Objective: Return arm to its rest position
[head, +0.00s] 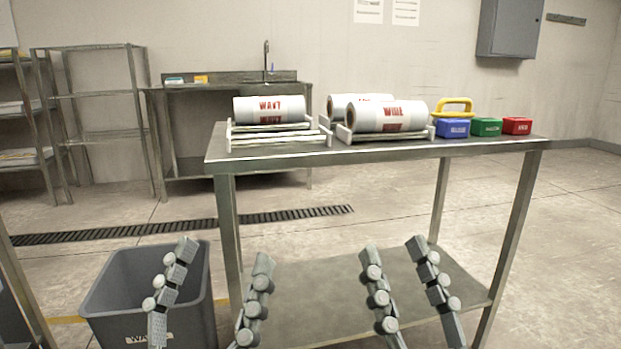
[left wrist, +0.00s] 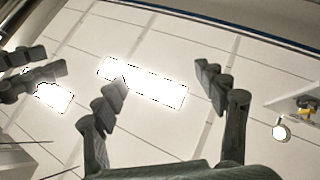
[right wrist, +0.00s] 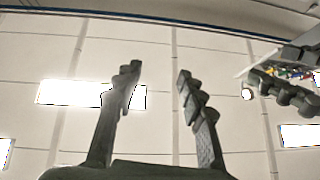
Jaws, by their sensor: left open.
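My left gripper (head: 225,255) points upward at the bottom of the head view, in front of the table and beside the grey bin. Its two fingers are spread apart with nothing between them; they also show in the left wrist view (left wrist: 160,75). My right gripper (head: 393,250) points upward to its right, in front of the table's lower shelf. Its fingers are apart and empty, and they show in the right wrist view (right wrist: 158,70). Both wrist views look up at the ceiling. Most of both arms is out of the head view.
A steel table (head: 290,160) stands ahead. It bears white rolls with red print (head: 390,116) on racks, and a blue box (head: 453,128), green box (head: 487,127) and red box (head: 517,126). A grey bin (head: 195,310) stands at lower left. Floor at right is clear.

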